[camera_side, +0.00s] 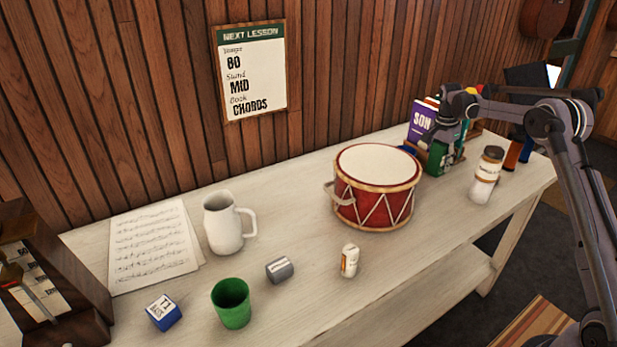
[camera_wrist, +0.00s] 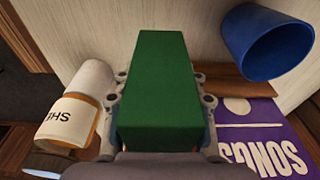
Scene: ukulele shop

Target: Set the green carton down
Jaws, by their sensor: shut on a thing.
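The green carton (camera_wrist: 158,85) fills the middle of the wrist view, held between the fingers of my gripper (camera_wrist: 160,105). In the side view the carton (camera_side: 437,160) is at the right part of the white table, behind and right of the red drum. My gripper (camera_side: 440,135) reaches down onto it from above and is shut on it. The carton's lower end is close to the table top; I cannot tell whether it touches.
A purple songbook (camera_side: 423,119) stands behind the carton, and a blue cup (camera_wrist: 266,42) is close by. A jar (camera_side: 487,175) stands to the right. The red drum (camera_side: 375,190) is to the left. A white pitcher (camera_side: 226,222) and green cup (camera_side: 232,303) are farther left.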

